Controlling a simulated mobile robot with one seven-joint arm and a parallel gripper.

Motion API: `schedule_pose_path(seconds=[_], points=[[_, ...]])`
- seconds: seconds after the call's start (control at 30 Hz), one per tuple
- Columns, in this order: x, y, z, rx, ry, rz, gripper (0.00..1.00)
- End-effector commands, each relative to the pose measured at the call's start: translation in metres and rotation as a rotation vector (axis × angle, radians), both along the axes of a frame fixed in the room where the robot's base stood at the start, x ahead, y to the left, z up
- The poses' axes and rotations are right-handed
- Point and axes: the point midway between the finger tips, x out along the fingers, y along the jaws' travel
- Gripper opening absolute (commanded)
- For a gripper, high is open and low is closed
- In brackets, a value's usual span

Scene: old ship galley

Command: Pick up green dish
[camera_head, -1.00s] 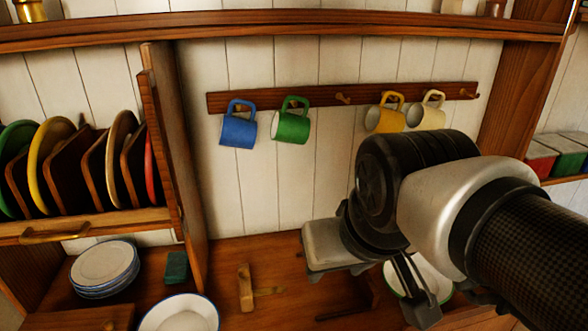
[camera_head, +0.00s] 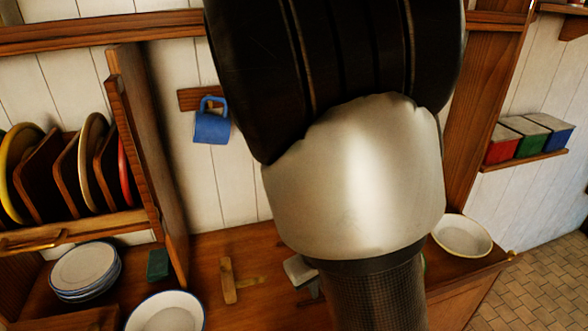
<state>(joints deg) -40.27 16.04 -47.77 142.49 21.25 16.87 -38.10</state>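A thin green-edged sliver at the right edge of my arm, low in the view, may be the rim of the green-rimmed dish (camera_head: 425,263). The rest of that dish is hidden behind my arm. My gripper (camera_head: 302,276) is mostly hidden behind my own arm. Only a small grey and dark part of it shows left of the arm, above the wooden counter. Its fingertips and anything between them cannot be seen.
A yellow-rimmed bowl (camera_head: 462,236) stands on the counter (camera_head: 225,245) at right. At left are a white bowl (camera_head: 167,314), stacked plates (camera_head: 85,270), a green block (camera_head: 158,265) and a plate rack (camera_head: 150,140). A blue mug (camera_head: 212,122) hangs behind.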

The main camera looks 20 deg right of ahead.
Motion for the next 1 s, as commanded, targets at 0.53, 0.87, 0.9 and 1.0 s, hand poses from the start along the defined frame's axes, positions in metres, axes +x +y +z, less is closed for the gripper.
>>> schedule_pose_path(seconds=[0.53,0.87,0.9,1.0], points=[[0.025,-0.108,0.009,-0.499,-0.018,0.141,0.1],[0.038,-0.14,-0.042,-0.495,-0.017,0.137,0.1],[0.039,-0.144,-0.049,-0.494,-0.017,0.136,0.1],[0.044,-0.153,-0.063,-0.495,-0.018,0.138,0.1]])
